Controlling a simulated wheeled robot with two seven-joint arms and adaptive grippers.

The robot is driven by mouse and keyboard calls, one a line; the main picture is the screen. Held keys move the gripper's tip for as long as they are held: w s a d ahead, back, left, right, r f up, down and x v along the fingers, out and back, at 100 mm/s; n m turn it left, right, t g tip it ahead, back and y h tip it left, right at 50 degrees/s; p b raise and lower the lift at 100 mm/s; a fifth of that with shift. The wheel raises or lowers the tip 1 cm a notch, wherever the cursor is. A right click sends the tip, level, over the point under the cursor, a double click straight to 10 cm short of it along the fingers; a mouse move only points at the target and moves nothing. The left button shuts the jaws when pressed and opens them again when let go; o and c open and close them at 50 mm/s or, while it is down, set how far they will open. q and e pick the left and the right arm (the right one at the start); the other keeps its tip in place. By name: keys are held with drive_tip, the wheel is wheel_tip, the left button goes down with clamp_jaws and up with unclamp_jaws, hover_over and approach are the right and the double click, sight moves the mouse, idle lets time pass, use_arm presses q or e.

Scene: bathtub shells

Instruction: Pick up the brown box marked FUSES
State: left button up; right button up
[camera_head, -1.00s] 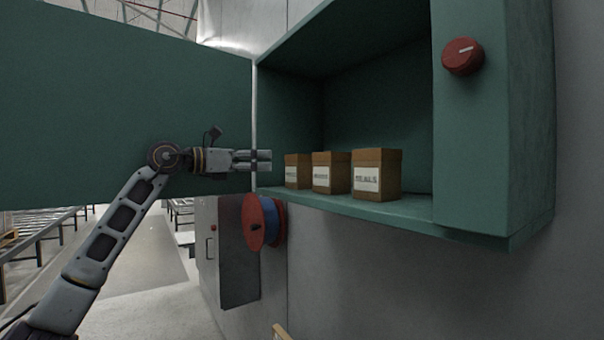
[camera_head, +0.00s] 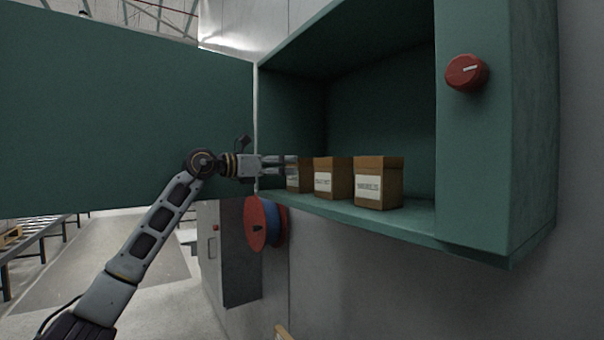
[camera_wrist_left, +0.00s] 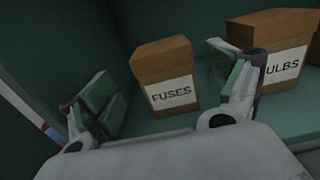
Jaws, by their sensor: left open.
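The brown box marked FUSES (camera_wrist_left: 167,78) stands upright in the left wrist view, between the fingers of my left gripper (camera_wrist_left: 175,100) and a little beyond them. Its white label faces me. In the head view my left gripper (camera_head: 292,166) is open and reaches into the cabinet from the left, in front of the leftmost brown box (camera_head: 306,177), which it partly hides. The labels in the head view are too blurred to read surely. My right gripper does not show.
A second box, its label ending in ULBS (camera_wrist_left: 284,62), stands close right of the right finger. In the head view, a middle box (camera_head: 333,178) and a right box (camera_head: 378,182) share the green cabinet shelf (camera_head: 420,215). The open cabinet door (camera_head: 110,110) is at left.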

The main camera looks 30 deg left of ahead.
sight(302, 161)
use_arm(q)
drive_tip(key=shift+x, duration=0.75)
drive_tip(key=shift+d, duration=0.1)
drive_tip(key=shift+w+d+r+p, duration=0.2)
drive_tip(key=shift+w+d+p, duration=0.25)
drive_tip(key=shift+w+p, duration=0.15)
drive_tip(key=shift+w+d+r+p, duration=0.25)
drive_tip(key=shift+w+d+p, duration=0.2)
drive_tip(key=shift+w, duration=0.15)
drive_tip(key=shift+p+x, duration=0.35)
drive_tip(key=shift+x, duration=0.75)
drive_tip(key=shift+f, duration=0.1)
drive_tip(key=c, duration=1.3)
drive_tip(key=shift+r, duration=5)
